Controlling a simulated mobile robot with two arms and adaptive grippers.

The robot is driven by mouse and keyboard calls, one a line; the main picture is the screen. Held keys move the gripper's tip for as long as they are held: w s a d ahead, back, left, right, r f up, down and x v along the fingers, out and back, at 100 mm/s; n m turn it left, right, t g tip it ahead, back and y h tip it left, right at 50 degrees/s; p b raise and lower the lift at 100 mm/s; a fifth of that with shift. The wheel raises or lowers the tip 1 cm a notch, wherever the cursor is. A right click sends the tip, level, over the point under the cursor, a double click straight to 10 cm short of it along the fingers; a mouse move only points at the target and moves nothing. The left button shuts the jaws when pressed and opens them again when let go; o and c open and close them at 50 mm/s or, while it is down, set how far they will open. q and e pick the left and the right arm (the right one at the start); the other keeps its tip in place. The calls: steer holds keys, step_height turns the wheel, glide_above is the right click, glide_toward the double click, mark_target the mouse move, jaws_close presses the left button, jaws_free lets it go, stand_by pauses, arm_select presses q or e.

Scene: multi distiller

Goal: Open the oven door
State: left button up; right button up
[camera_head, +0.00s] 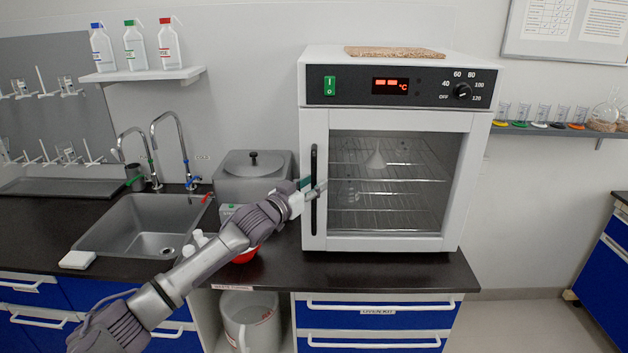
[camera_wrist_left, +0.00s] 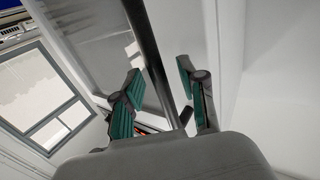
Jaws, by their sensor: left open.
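The white oven (camera_head: 385,150) stands on the dark counter. Its glass door (camera_head: 388,185) looks closed, with wire racks and glassware showing behind the glass. A black vertical handle (camera_head: 314,190) runs along the door's left side. My left gripper (camera_head: 312,190) is at the handle's middle height in the head view. In the left wrist view, the open left gripper (camera_wrist_left: 163,97) has its green-padded fingers on either side of the dark handle bar (camera_wrist_left: 152,60), with gaps visible. My right gripper is in neither view.
A grey lidded bath (camera_head: 253,172) and a red bowl (camera_head: 245,256) sit left of the oven, close to my left arm. A sink (camera_head: 150,225) is farther left. A brown board (camera_head: 395,52) lies on top of the oven. Floor is free at the right.

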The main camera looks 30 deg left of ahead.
arm_select(q)
steer(key=shift+w, duration=0.5)
jaws_close()
